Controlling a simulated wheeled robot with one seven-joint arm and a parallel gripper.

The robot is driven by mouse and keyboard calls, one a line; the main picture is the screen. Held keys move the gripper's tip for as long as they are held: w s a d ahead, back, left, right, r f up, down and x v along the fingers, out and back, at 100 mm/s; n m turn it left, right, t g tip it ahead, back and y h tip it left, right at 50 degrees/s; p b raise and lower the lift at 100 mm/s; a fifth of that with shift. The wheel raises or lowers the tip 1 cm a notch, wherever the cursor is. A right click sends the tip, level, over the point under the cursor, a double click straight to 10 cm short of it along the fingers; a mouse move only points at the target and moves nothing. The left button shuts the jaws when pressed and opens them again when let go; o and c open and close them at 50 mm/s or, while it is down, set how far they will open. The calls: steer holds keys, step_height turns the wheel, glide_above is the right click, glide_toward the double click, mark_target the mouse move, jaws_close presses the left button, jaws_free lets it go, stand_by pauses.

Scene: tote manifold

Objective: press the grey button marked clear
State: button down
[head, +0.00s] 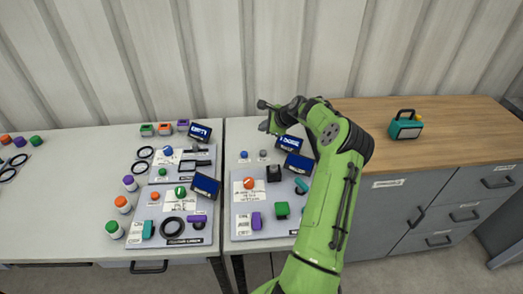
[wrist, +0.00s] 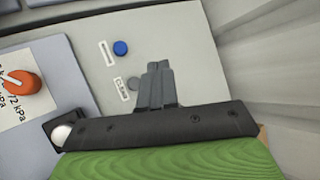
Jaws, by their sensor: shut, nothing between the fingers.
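A round grey button (head: 263,154) sits at the back of the right-hand panel area, to the right of a blue button (head: 244,154). My gripper (wrist: 158,66) is shut and empty. In the head view, my gripper (head: 264,116) is above and behind the buttons; I cannot tell its exact height or any contact.
An orange knob (wrist: 20,83) with a pressure card stands on the panel (head: 239,215). Dark screens (head: 290,143) stand right of the buttons, close to my arm. A second panel (head: 132,240) lies to the left. A teal lantern (head: 405,129) stands on the wooden top.

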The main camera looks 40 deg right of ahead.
steer(key=b, duration=0.6)
glide_above(265, 153)
step_height(265, 153, down, 8)
steer(key=shift+a+r, duration=0.1)
steer(key=shift+a, duration=0.05)
steer(key=shift+f+b, duration=0.35)
steer(key=shift+f, duration=0.2)
steer(key=shift+f, duration=0.1)
stand_by(1.0)
steer(key=shift+f, duration=0.3)
steer(key=shift+s+f, duration=0.1)
steer(key=shift+f, duration=0.6)
stand_by(0.7)
steer(key=shift+r, duration=0.1)
steer(key=shift+r+p, duration=0.55)
steer(key=shift+r, duration=0.35)
